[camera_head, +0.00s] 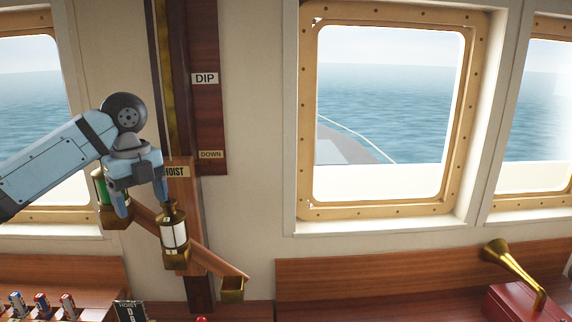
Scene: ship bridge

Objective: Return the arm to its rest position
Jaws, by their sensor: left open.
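My left arm (60,160) comes in from the left, light blue, reaching up to the hoist. My left gripper (143,207) points down with its fingers apart and nothing visible between them. A brass lantern with a white glass (174,235) stands just right of and below the fingers, on the slanted wooden crossbar. One finger is close to its top; I cannot tell if they touch. A green lantern (100,186) is partly hidden behind the gripper. My right gripper is out of view.
The wooden hoist post has signs DIP (205,78), DOWN (210,155) and HOIST (175,171). A brass holder (232,291) sits empty at the crossbar's lower right end. Small coloured items (42,302) stand lower left. A brass horn on a red box (515,302) is lower right.

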